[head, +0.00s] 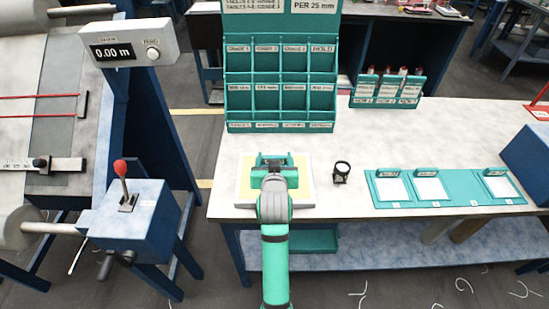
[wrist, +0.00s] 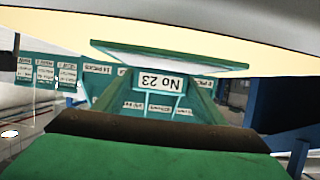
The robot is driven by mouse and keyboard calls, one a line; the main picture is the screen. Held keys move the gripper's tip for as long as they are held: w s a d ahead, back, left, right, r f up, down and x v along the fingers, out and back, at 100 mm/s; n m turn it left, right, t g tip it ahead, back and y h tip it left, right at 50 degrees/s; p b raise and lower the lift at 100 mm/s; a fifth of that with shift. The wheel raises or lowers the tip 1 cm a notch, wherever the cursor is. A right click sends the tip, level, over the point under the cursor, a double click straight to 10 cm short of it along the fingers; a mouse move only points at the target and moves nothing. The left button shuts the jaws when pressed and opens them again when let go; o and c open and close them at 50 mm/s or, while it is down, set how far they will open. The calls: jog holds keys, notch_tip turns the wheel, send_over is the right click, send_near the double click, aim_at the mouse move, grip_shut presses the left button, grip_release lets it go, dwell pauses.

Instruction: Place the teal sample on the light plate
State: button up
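My gripper (head: 273,163) is low over the light plate (head: 243,192), a pale panel with a yellowish middle on the table. A small teal piece with a dark middle shows at its tip, partly hidden by my wrist. In the wrist view, a sample with a white panel (wrist: 170,57), teal edge and upside-down "No 23" tag (wrist: 160,82) is just beyond a green finger with a dark pad (wrist: 150,130). The yellowish plate surface (wrist: 60,22) shows behind it. The other finger is not clearly visible, and neither grip nor contact with the plate can be made out.
A teal rack (head: 280,100) with labelled compartments stands behind the plate. A small dark magnifier (head: 341,172) is close on the right. Further right is a teal tray (head: 450,203) with three pale squares. A small teal holder (head: 387,90) with red-topped items stands behind.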

jog(key=o, duration=0.3)
jog(key=shift+r, duration=0.2)
jog(key=v, duration=1.2)
